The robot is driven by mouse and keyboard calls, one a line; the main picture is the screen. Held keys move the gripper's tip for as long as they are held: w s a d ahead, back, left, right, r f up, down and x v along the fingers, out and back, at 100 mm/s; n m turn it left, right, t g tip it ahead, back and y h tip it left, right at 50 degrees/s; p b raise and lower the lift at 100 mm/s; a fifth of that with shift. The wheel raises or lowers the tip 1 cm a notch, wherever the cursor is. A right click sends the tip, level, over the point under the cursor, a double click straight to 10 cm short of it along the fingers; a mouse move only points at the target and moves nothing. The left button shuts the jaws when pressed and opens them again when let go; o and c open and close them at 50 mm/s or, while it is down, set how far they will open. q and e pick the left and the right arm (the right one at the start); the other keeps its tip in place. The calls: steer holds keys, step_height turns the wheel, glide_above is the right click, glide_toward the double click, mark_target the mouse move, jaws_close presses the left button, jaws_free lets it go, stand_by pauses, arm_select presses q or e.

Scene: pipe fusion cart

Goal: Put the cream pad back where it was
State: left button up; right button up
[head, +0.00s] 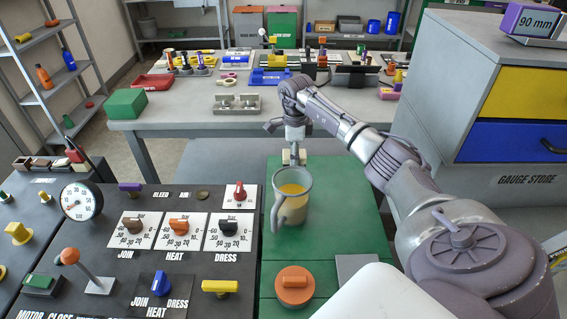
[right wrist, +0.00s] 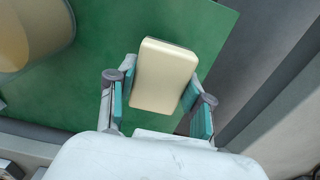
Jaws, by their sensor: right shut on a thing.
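The cream pad (right wrist: 165,76) is a small rounded block between the teal-lined fingers of my right gripper (right wrist: 160,100) in the right wrist view. The gripper is shut on it. In the head view my right gripper (head: 293,152) points down at the far end of the green panel (head: 340,205), behind the jug. Only a small cream bit of the pad shows there. I cannot tell whether the pad touches the panel or hangs just above it. My left gripper is not in view.
A jug with yellow-orange contents (head: 292,195) stands on the green panel, close in front of my right gripper. An orange round knob (head: 295,285) is nearer. The control panel with dials (head: 175,235) lies left. A grey cabinet (head: 450,90) stands right.

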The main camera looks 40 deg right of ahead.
steer(key=shift+w+f, duration=0.1)
steer(key=shift+f, duration=0.05)
steer(key=shift+f+b, duration=0.25)
steer(key=shift+b, duration=0.05)
steer(key=f+b, duration=0.3)
steer(key=shift+s+f, duration=0.1)
steer(key=shift+s, duration=0.1)
steer(key=shift+f, duration=0.15)
steer(key=o, duration=1.1)
steer(key=shift+r, duration=0.4)
step_height(320, 180, up, 12)
steer(key=shift+f+b, duration=0.15)
steer(key=shift+b, duration=0.15)
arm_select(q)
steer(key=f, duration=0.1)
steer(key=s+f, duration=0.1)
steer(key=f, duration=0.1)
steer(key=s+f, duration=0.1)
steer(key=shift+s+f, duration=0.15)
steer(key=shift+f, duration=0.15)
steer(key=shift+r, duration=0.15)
